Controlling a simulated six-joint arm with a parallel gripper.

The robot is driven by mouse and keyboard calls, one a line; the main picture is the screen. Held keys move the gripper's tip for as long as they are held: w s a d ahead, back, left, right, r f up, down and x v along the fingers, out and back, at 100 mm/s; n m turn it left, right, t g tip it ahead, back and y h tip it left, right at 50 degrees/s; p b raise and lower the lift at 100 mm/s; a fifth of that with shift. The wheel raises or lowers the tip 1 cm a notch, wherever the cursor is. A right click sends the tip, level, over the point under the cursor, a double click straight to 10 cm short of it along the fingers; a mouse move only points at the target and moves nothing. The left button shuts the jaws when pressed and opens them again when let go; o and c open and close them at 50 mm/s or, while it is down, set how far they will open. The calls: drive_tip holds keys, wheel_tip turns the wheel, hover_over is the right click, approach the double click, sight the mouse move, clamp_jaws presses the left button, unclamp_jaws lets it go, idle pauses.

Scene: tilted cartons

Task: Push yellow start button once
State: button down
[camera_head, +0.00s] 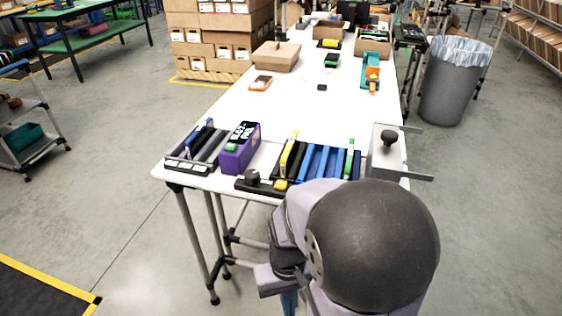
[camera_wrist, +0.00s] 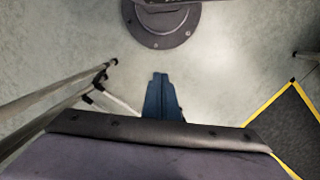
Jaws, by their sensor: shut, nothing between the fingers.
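A small yellow button (camera_head: 281,185) sits on a low black box (camera_head: 262,187) at the front edge of the white table, right of a black knob (camera_head: 252,176). My gripper (camera_head: 289,302) hangs in front of and below the table edge, apart from the button, mostly hidden by my arm. In the wrist view my blue gripper fingers (camera_wrist: 160,97) are together with nothing between them, pointing at the grey floor. The button is not in the wrist view.
A purple box (camera_head: 240,152) stands behind the black box. Blue trays (camera_head: 322,162) and a grey box with a black knob (camera_head: 388,155) are to the right. The white table (camera_head: 310,110) is clear in the middle. Table legs (camera_wrist: 50,95) show in the wrist view.

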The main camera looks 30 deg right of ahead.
wheel_tip(320, 180, up, 24)
drive_tip(key=d+m+y+p, duration=0.4)
drive_tip(key=m+p, duration=0.5)
drive_tip(key=p, duration=2)
drive_tip(key=w+d+r+m+t+p, duration=0.1)
drive_tip(key=w+d+r+m+t, duration=0.1)
drive_tip(key=w, duration=0.4)
drive_tip(key=w+d+r+m+t+p, duration=0.1)
drive_tip(key=w+d+r+m+t, duration=0.1)
drive_tip(key=w+m+t, duration=0.2)
drive_tip(key=w+d+r+m+t+p, duration=0.1)
drive_tip(key=w+d+r+m+t, duration=0.1)
drive_tip(key=w, duration=0.7)
drive_tip(key=shift+w+r+m+t, duration=0.25)
drive_tip(key=shift+m+t, duration=0.55)
drive_tip(key=shift+m, duration=0.2)
drive_tip(key=shift+d, duration=0.1)
drive_tip(key=shift+f, duration=0.2)
